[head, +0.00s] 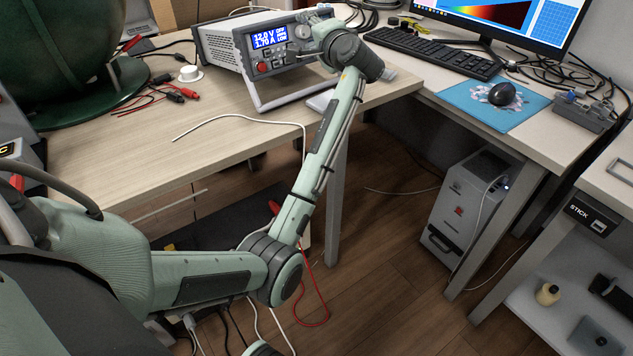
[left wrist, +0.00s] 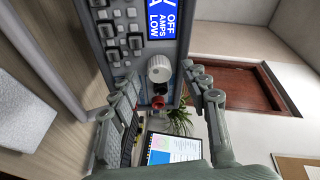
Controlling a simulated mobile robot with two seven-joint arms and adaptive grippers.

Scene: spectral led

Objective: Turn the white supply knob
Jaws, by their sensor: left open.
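The power supply (head: 222,45) is a grey box on the wooden table, with a blue display reading 12.0 V, 1.70 A, OFF and AMPS LOW. My left gripper (head: 312,43) is at the right end of its front panel and hides part of it. In the left wrist view the white knob (left wrist: 159,68) stands out from the panel. My left gripper (left wrist: 163,82) is open there, one finger on each side of the knob, with visible gaps. I cannot tell how far the fingertips are from the panel. My right gripper is not in view.
Red and black leads (head: 175,93) and a small white cup (head: 190,73) lie left of the supply. Its tilted front handle (head: 290,98) sticks out below the panel. A keyboard (head: 435,52), blue mouse mat (head: 478,108) and monitor are on the desk at right.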

